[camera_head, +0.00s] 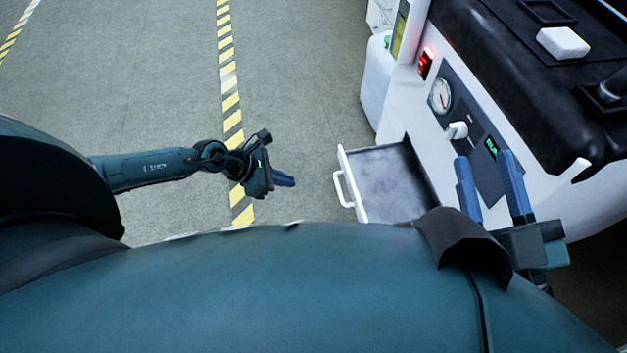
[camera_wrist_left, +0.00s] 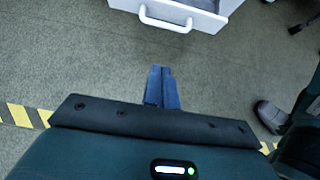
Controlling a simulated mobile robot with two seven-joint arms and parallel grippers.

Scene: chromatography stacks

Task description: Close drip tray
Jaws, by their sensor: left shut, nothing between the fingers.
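The drip tray (camera_head: 390,184) is a shallow white drawer with a grey inside. It stands pulled out from the white machine (camera_head: 428,137), with its white handle (camera_head: 343,188) on the left. My left gripper (camera_head: 286,181) is shut and empty, to the left of the handle and apart from it. In the left wrist view the shut blue fingers (camera_wrist_left: 162,88) point at the tray's front (camera_wrist_left: 212,20), with the handle (camera_wrist_left: 166,20) just beyond them. My right gripper (camera_head: 492,185) is open in front of the machine's panel, with its blue fingers spread and nothing visible between them.
The machine's front carries a round gauge (camera_head: 440,96), a white knob (camera_head: 457,130) and a red lit switch (camera_head: 426,63). A white container (camera_head: 376,84) stands behind the tray.

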